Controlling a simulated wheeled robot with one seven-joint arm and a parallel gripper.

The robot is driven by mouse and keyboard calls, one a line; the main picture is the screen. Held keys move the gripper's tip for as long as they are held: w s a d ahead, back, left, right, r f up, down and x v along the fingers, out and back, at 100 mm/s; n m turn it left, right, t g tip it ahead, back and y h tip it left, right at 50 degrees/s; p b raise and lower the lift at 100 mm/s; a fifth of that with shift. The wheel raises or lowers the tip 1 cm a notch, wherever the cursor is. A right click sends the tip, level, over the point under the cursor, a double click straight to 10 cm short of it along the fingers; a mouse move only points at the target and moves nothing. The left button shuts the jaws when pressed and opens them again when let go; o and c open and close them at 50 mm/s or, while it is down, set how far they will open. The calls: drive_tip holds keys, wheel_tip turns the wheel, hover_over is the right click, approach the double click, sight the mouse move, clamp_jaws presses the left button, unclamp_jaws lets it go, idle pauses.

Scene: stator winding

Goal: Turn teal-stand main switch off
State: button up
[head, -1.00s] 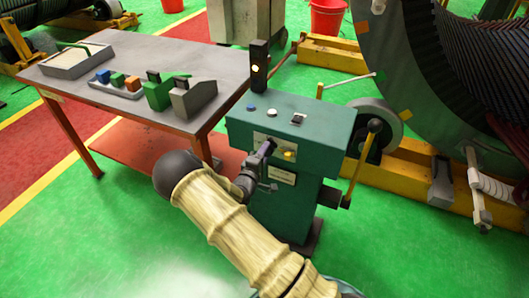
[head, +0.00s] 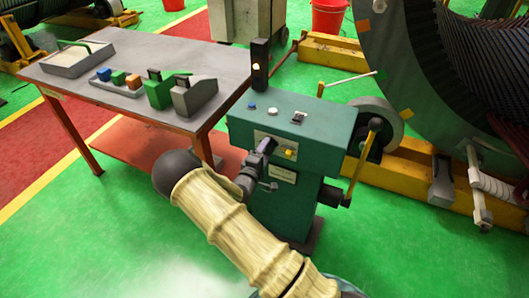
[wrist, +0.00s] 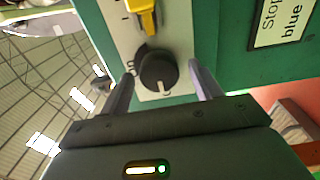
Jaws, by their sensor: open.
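The teal stand (head: 290,208) is upright beside the table. Its front carries a pale switch plate, which also shows in the wrist view (wrist: 180,25). A round black knob (wrist: 158,72) with a white pointer mark sits on this plate; it looks like the main switch. A yellow switch (wrist: 143,16) is beside it, also seen in the head view (head: 290,154). My gripper (wrist: 161,73) is open, with one finger on each side of the black knob. I cannot tell whether the fingers touch it. In the head view my gripper (head: 264,148) hides the knob.
A yellow-handled lever (head: 362,165) stands at right. The grey table (head: 135,60) is at left. A label (wrist: 282,20) is near the plate.

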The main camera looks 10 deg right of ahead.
drive_tip(key=v, duration=1.7)
drive_tip(key=s+d+r+m+g+y, duration=0.5)
drive_tip(key=s+r+m+g, duration=0.1)
drive_tip(key=s+r, duration=0.15)
drive_tip(key=s+d+r+m+g+y, duration=0.5)
drive_tip(key=s+d+r+g+y, duration=0.1)
drive_tip(key=s, duration=0.3)
drive_tip(key=w+p+v, duration=0.3)
drive_tip(key=p+v, duration=1.1)
drive_tip(key=shift+w+a+r+p, duration=0.4)
drive_tip(key=shift+w+a+r, duration=0.05)
drive_tip(key=shift+w+r, duration=0.1)
